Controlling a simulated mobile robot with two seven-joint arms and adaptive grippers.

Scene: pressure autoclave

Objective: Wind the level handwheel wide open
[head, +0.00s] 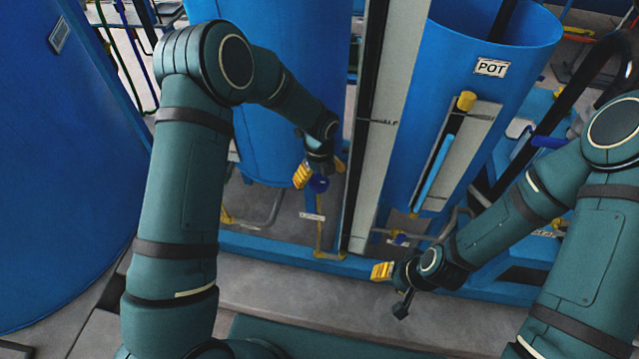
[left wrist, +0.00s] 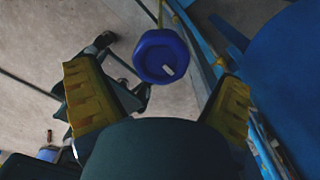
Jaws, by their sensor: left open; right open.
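A dark blue round handwheel (head: 319,184) sits low on a yellow pipe in front of the left blue vessel. Its label is too small to read, so I cannot confirm it is the level handwheel. In the left wrist view the handwheel (left wrist: 163,55) shows a pale mark on its face. It lies ahead between the yellow fingers, apart from both. My left gripper (head: 320,171) is open and empty, just above the wheel; it also shows in the left wrist view (left wrist: 157,78). My right gripper (head: 391,289) is open and empty, low at centre right.
A blue vessel labelled POT (head: 490,67) stands at the right, with a level gauge (head: 435,172) on its front. Another small blue handwheel (head: 399,239) sits low beneath it. A tall pale post (head: 385,120) stands between the vessels. The grey floor (head: 300,290) in front is mostly clear.

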